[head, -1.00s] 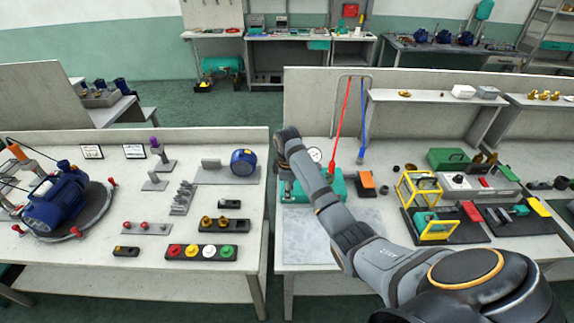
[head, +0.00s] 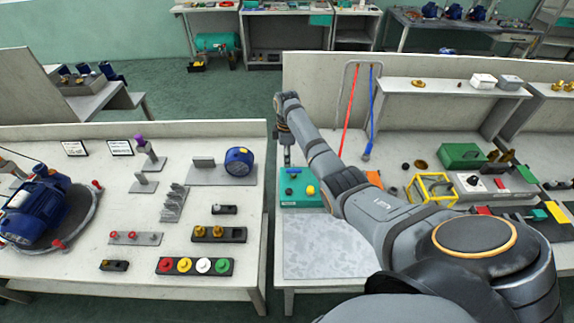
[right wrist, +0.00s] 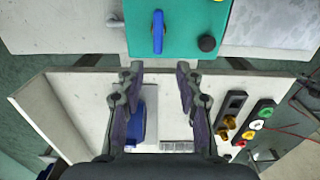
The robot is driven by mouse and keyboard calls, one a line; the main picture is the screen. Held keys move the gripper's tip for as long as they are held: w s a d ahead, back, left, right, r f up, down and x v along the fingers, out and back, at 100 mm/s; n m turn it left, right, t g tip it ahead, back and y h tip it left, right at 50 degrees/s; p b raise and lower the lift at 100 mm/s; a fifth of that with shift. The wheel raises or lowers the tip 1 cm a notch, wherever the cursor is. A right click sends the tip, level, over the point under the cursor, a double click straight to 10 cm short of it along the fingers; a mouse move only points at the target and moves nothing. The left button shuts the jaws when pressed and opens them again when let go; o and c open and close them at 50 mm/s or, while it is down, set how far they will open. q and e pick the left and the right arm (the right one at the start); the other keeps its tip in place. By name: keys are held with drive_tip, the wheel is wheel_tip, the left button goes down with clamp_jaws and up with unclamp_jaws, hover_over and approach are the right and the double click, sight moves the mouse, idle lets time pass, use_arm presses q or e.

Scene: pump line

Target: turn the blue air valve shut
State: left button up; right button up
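The blue air valve (right wrist: 158,32) shows in the right wrist view as a narrow blue lever on a teal box (right wrist: 178,33). In the head view my right gripper (head: 287,155) hangs over the back left of the box. My left gripper is not in view.
A yellow knob (head: 310,190) and a black knob (right wrist: 207,43) sit on the box close to the lever. A red hose (head: 350,110) and a blue hose (head: 371,110) hang behind. A yellow frame (head: 432,188) stands right. A pale mat (head: 325,247) in front is clear.

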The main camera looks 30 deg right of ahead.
sight(294, 171)
wheel_tip(294, 171, down, 6)
drive_tip(key=shift+w+d+r, duration=0.1)
drive_tip(key=shift+w+d, duration=0.05)
drive_tip(key=shift+c, duration=0.3)
drive_tip(key=c, duration=0.5)
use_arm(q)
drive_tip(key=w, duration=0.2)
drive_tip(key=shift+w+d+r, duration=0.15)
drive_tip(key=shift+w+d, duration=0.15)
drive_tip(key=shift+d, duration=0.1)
use_arm(e)
clamp_jaws()
